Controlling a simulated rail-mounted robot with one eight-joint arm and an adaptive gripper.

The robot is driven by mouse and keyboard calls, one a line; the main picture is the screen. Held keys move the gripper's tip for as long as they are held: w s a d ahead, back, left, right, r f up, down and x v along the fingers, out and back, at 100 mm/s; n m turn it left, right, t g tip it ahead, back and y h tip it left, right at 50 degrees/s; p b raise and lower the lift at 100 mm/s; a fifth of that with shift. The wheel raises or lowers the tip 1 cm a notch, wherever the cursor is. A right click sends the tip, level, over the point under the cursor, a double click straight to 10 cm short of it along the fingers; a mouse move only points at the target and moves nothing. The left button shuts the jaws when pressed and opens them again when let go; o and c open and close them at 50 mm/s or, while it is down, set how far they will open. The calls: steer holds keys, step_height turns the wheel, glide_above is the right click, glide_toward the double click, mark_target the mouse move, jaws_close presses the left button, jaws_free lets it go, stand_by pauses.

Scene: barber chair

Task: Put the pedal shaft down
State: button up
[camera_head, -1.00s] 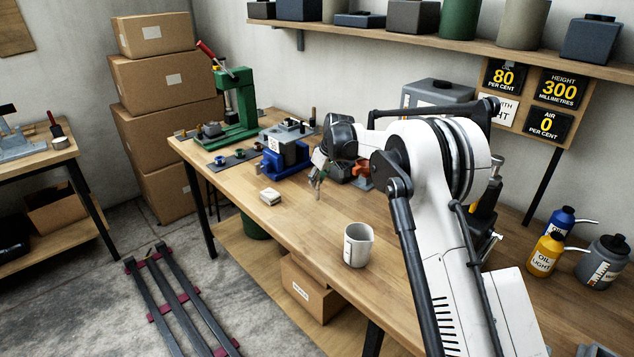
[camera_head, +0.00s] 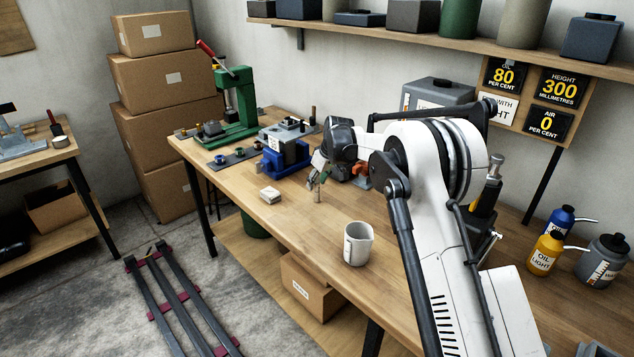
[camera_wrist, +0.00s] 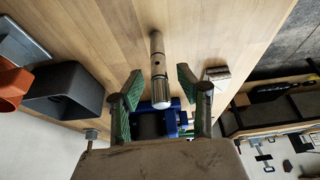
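The pedal shaft (camera_wrist: 158,72) is a slim metal rod with a brighter, thicker end. In the wrist view it lies between my two fingers, with a gap on both sides. My gripper (camera_wrist: 159,78) is open, its green-padded fingers spread. In the head view my gripper (camera_head: 319,172) is over the middle of the workbench (camera_head: 290,225). The shaft (camera_head: 317,194) shows there as a short upright rod below the fingers and seems to stand on the bench top. Its upper part is partly hidden by the fingers.
A blue fixture (camera_head: 284,160) with a grey block stands behind left of the gripper, and a green press (camera_head: 238,105) beyond. A small pale box (camera_head: 270,195) lies left of the shaft. A white mug (camera_head: 358,244) stands in front. Bench between them is clear.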

steer(key=b+v, duration=0.1)
steer(key=v, duration=1.1)
steer(key=s+d+r+m+t, duration=0.1)
steer(key=s+d+r+m, duration=0.1)
steer(key=s+d+r, duration=0.45)
steer(key=s+d+r+m+h, duration=0.1)
steer(key=s+d+r, duration=0.2)
steer(key=s, duration=0.7)
steer(key=s+d+r+m+t, duration=0.1)
steer(key=s+d+r+m, duration=0.1)
steer(key=s+d+r, duration=0.45)
steer(key=s+d+f+m, duration=0.1)
steer(key=s+d+f, duration=0.1)
steer(key=s, duration=0.8)
steer(key=s+d+f+m+t+h, duration=0.1)
steer(key=s+f, duration=0.4)
steer(key=s, duration=0.5)
steer(key=s+d+f+m+t+h, duration=0.1)
steer(key=s+d+f+m, duration=0.1)
steer(key=s, duration=0.8)
steer(key=shift+d+f, duration=0.65)
steer(key=shift+d, duration=0.55)
step_height(320, 180, down, 3)
steer(key=shift+r+b, duration=0.25)
steer(key=shift+b, duration=1)
